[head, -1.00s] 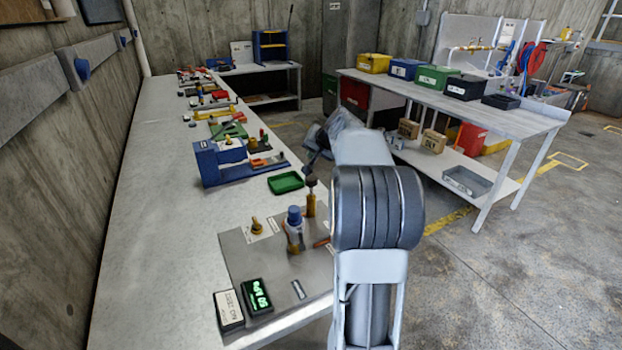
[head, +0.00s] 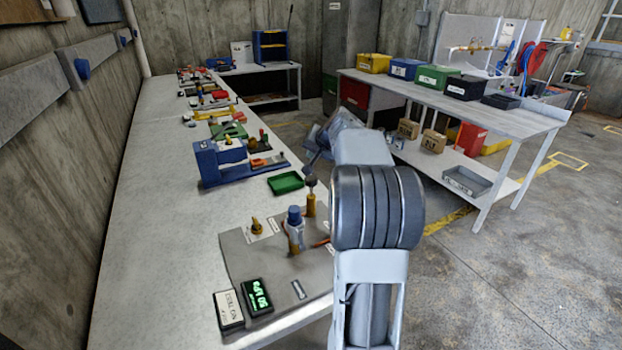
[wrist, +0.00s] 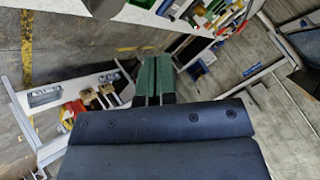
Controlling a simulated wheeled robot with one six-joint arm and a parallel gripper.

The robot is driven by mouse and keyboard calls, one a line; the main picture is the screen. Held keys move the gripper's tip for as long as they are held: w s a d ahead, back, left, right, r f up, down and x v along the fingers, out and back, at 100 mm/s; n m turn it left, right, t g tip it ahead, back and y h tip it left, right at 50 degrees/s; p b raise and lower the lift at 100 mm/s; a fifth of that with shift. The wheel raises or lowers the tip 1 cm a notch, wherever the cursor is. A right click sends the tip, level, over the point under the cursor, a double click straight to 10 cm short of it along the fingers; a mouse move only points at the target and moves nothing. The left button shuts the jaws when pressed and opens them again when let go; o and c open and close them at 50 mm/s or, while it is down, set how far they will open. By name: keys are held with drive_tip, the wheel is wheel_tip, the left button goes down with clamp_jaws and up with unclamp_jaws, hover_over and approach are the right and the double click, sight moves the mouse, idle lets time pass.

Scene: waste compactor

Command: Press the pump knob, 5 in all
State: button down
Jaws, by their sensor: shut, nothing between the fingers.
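A grey panel (head: 240,262) lies at the near end of the long bench. I cannot tell for certain which is the pump knob. A small display (head: 257,297) shows green characters, apparently 50 kPa.
A green tray (head: 286,183) and a blue-and-white device (head: 222,160) lie farther along the bench. A white label block (head: 229,310) sits beside the display. A second table (head: 490,107) with coloured bins stands right. The bench's left side is clear.

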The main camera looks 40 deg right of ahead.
idle(0.4)
drive_tip(key=s+a+f+n+g+y, duration=0.1)
drive_tip(key=s+a+f+n+g, duration=0.15)
drive_tip(key=s+a, duration=0.75)
drive_tip(key=s+a+f+n+g, duration=0.2)
drive_tip(key=s+a+n, duration=0.3)
drive_tip(key=a, duration=0.9)
drive_tip(key=s+a+f+n, duration=0.1)
drive_tip(key=s+f, duration=0.1)
drive_tip(key=s, duration=0.3)
drive_tip(key=s+a+f+n+g, duration=0.1)
drive_tip(key=s+a+f, duration=0.1)
drive_tip(key=s, duration=0.3)
drive_tip(key=shift+a+f+h, duration=0.3)
drive_tip(key=shift+f, duration=0.4)
